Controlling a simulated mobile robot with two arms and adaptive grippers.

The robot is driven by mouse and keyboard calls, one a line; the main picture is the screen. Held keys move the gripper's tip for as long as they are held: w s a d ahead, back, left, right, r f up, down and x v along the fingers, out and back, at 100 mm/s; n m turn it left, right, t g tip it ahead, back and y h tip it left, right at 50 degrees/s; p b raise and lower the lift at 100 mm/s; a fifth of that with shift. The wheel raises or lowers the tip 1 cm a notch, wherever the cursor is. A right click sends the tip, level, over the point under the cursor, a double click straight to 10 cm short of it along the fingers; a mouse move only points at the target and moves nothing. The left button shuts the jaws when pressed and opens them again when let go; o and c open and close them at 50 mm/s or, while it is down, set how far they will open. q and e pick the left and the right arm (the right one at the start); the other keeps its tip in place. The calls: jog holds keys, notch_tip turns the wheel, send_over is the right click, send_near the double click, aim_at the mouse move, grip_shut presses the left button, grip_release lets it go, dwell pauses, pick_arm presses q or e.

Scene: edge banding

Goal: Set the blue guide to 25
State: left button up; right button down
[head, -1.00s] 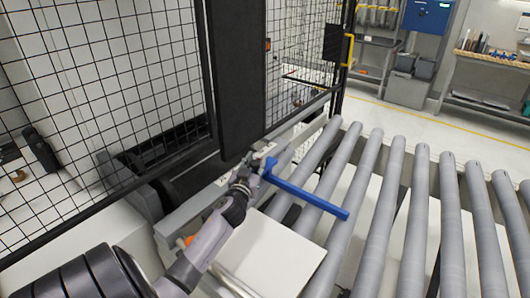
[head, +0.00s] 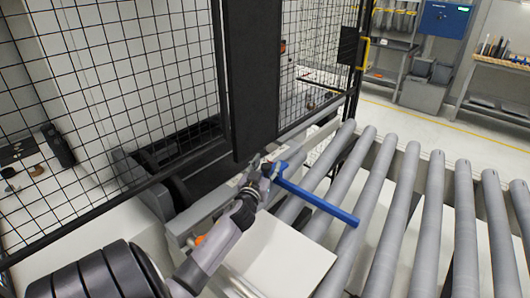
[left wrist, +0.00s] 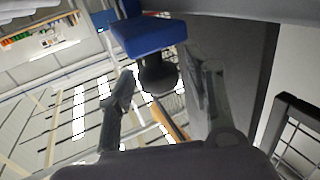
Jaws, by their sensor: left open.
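The blue guide (head: 318,203) is a long bar reaching out over the rollers from a rail at the fence. Its mounted end is by my left gripper (head: 268,172). In the left wrist view a blue block of the guide (left wrist: 150,36) has a dark round knob (left wrist: 158,76) under it. My left gripper (left wrist: 160,100) is open, with one finger on each side of the knob. I cannot tell whether the fingers touch it. The scale reading is too small to make out. My right gripper is not in view.
A grey roller conveyor (head: 408,200) fills the right side. A white panel (head: 275,262) lies below my left gripper. A black mesh fence (head: 140,80) and dark upright panel (head: 250,75) stand close behind the guide.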

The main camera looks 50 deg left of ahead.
pick_arm(q)
jog(key=v, duration=1.2)
